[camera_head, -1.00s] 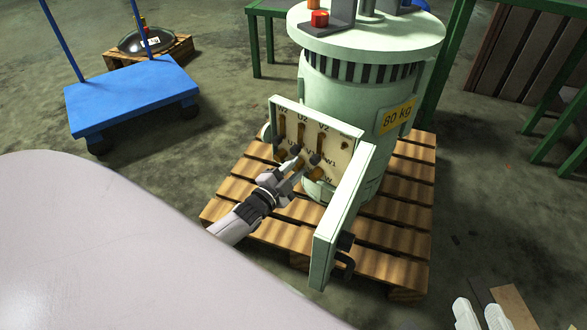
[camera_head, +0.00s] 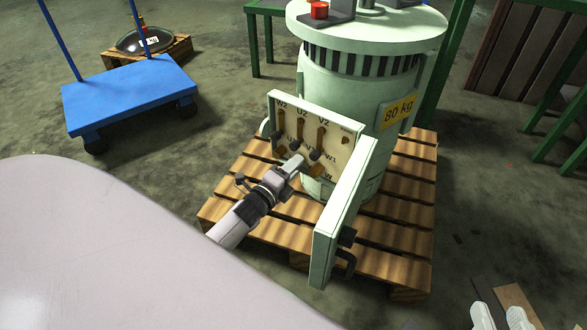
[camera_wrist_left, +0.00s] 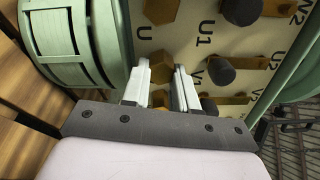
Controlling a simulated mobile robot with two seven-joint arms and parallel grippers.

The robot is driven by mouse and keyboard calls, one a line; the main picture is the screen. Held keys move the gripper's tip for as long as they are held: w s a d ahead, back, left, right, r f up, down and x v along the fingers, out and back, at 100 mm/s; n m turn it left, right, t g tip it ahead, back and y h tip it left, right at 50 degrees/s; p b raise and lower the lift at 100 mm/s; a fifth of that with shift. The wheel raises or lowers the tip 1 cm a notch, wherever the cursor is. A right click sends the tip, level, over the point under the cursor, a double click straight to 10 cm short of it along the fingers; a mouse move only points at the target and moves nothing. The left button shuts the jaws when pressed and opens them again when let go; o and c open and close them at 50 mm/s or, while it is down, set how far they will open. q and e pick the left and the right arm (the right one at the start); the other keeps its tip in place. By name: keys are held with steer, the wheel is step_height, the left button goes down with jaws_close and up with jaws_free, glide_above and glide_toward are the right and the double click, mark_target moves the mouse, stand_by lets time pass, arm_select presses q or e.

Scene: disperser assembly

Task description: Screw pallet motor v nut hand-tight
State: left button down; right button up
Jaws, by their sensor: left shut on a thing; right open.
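The pallet motor (camera_head: 345,130) is a pale green cylinder with an open terminal box on its side. Its terminal board (camera_head: 340,141) carries labelled rows of brass pieces and dark knobs; it also fills the top of the left wrist view (camera_wrist_left: 272,38). My left gripper (camera_head: 297,162) is at the board's lower row. In the left wrist view, its fingers (camera_wrist_left: 163,86) are either side of a brass V nut (camera_wrist_left: 163,66), next to the letter V, and hold it. In the head view the gripper hides this nut. My right gripper (camera_head: 500,314) is open and empty at the lower right edge.
The motor stands on a wooden pallet (camera_head: 390,258). The open box door (camera_head: 340,215) juts out right of my left gripper. A blue cart (camera_head: 130,95) stands left, with a dark round part (camera_head: 145,40) on another pallet behind. Green frames stand at the back and right.

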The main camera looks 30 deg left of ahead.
arm_select(q)
steer(key=shift+f+m, duration=0.1)
steer(key=shift+m, duration=0.3)
steer(key=c, duration=0.9)
jaws_free()
